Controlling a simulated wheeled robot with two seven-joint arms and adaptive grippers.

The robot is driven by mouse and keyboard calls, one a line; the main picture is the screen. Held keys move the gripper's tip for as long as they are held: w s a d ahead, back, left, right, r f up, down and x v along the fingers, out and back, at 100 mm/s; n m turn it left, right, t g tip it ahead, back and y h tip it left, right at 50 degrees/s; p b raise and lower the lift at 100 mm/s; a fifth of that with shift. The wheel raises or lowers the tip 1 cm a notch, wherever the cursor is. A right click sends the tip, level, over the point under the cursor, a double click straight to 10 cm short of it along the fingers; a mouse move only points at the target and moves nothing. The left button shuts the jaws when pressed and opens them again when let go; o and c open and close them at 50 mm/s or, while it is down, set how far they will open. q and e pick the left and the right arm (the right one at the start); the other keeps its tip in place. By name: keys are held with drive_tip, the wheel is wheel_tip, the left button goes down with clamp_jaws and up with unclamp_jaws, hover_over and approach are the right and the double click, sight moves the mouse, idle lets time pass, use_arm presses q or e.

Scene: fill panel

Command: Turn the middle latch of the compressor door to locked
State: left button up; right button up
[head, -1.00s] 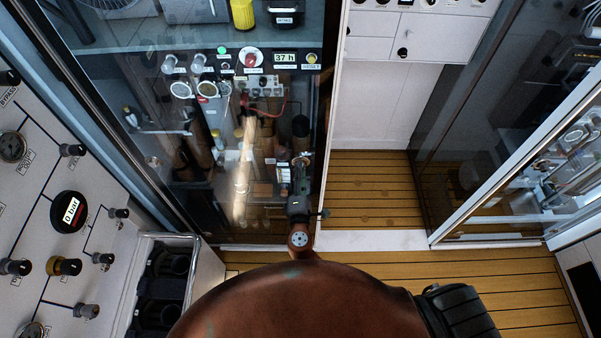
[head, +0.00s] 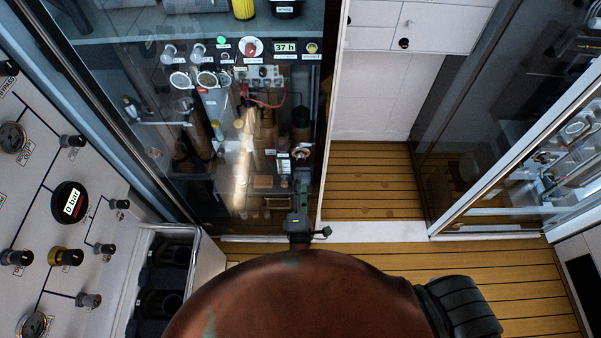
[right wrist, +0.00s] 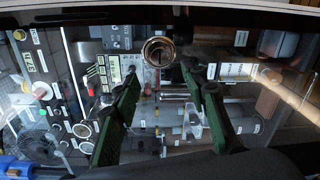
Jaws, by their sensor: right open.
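The compressor door is a large glass door (head: 225,200), shut in front of the machinery. A round metal latch (head: 303,150) sits near its right edge. In the right wrist view the latch (right wrist: 158,52) shows as a bronze-coloured ring with a dark centre; its turn position cannot be read. I cannot tell whether it is the middle one. My right gripper (head: 302,168) is just below the latch in the head view. In the right wrist view its two green fingers (right wrist: 160,74) are spread apart and empty, with the latch centred just past their tips. My left gripper is not in view.
A panel of gauges and knobs (head: 70,203) stands at the left, above an open dark bin (head: 165,275). Wooden floor (head: 375,190) is clear right of the door. Another glass door (head: 510,150) stands at the right.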

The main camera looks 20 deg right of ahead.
drive_tip(key=shift+v, duration=1.4)
drive_tip(key=d+f+m+g+y, duration=0.1)
drive_tip(key=d+f+g, duration=0.25)
drive_tip(key=f, duration=1.65)
drive_tip(key=s+d+f+m+g+y, duration=0.1)
drive_tip(key=s+d+f+g, duration=0.1)
drive_tip(key=s+f, duration=0.35)
drive_tip(key=s+d+f+m+g, duration=0.2)
drive_tip(key=f, duration=0.6)
drive_tip(key=s+d+f+m+g+y, duration=0.1)
drive_tip(key=s+d+f+g, duration=0.15)
drive_tip(key=f, duration=0.45)
drive_tip(key=s+d+f+m+g, duration=0.2)
drive_tip(key=s+f, duration=0.5)
drive_tip(key=s, duration=0.4)
drive_tip(key=s+d+f+m+g+y+b, duration=0.1)
drive_tip(key=s+d+f+m, duration=0.4)
drive_tip(key=s, duration=0.6)
drive_tip(key=s+d+f+m+g, duration=0.2)
drive_tip(key=s+d+f+m, duration=0.1)
drive_tip(key=s+f, duration=0.5)
drive_tip(key=s+m, duration=0.1)
drive_tip(key=s, duration=0.2)
drive_tip(key=shift+d+f+m+g+y+b, duration=0.3)
drive_tip(key=shift+d+f+g+b, duration=0.05)
drive_tip(key=shift+d+g+b, duration=0.05)
